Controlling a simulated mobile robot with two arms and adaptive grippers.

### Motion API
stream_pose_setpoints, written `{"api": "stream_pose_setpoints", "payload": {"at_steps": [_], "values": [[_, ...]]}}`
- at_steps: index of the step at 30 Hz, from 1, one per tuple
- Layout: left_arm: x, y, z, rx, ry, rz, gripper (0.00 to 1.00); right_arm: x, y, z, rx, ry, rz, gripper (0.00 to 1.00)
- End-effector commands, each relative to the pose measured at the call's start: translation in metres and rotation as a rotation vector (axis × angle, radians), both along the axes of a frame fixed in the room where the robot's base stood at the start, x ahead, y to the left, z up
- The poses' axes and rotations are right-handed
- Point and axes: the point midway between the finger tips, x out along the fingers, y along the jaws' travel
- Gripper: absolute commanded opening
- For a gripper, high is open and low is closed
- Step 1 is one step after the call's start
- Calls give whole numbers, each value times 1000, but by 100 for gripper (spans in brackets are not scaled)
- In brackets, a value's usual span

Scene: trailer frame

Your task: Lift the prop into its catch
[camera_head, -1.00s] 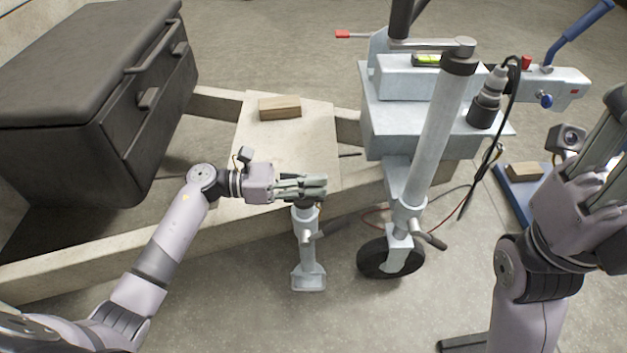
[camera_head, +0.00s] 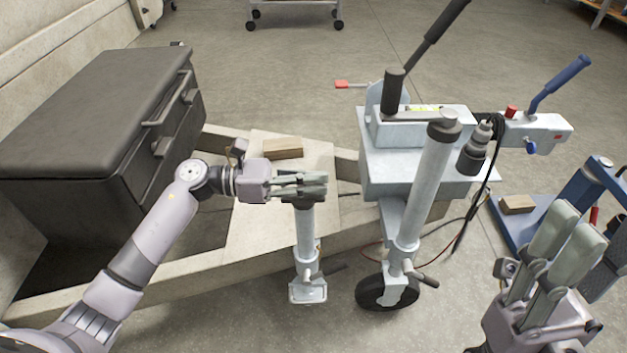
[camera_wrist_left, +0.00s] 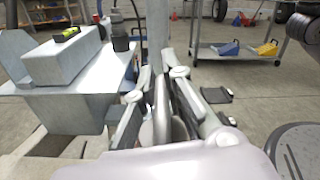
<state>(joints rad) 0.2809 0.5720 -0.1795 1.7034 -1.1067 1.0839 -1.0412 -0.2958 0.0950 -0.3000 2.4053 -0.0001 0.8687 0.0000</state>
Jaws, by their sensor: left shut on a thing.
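The prop (camera_head: 305,235) is a short grey metal leg with a square foot plate, hanging roughly upright in front of the trailer frame's beam (camera_head: 215,275). My left gripper (camera_head: 312,184) is shut on its top end and partly covers it. In the left wrist view the fingers (camera_wrist_left: 160,100) close around a grey part. The foot plate appears to be off the floor. I cannot clearly make out the catch. My right gripper (camera_head: 578,220) is empty at the lower right, with its fingers pointing up and a gap between them.
The jockey wheel (camera_head: 387,292) and its tube (camera_head: 425,185) stand just right of the prop. A grey coupling box (camera_head: 400,170) is behind it. A wooden block (camera_head: 283,148) lies on the frame plate. A black toolbox (camera_head: 70,190) fills the left. Cables hang at right.

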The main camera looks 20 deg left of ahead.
Motion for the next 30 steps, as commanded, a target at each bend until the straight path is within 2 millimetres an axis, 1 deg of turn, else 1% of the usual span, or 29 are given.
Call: {"api": "stream_pose_setpoints", "payload": {"at_steps": [1, 6, 7, 15, 25, 28, 30], "values": [[-2, -1, 5, -7, -6, -10, 0, 0, 0, 0, 0, 0, 0, 40], [-2, -1, 6, -7, -7, -8, 0, 0, 0, 0, 0, 0, 0, 40], [-2, -1, 6, -7, -7, -8, 12, 0, 0, 0, 0, 0, 0, 40], [-1, -1, 3, -5, -5, -4, 30, 0, 0, 1, -1, -1, 0, 40], [-1, 2, 2, -2, -4, 0, 30, 0, 0, 1, 1, -3, -1, 40], [-3, 12, 1, -1, -1, 2, 30, 0, 0, 1, 0, -2, -1, 40], [-6, 23, 1, 1, -1, 2, 30, 0, 0, 1, 0, -2, -1, 40]]}}
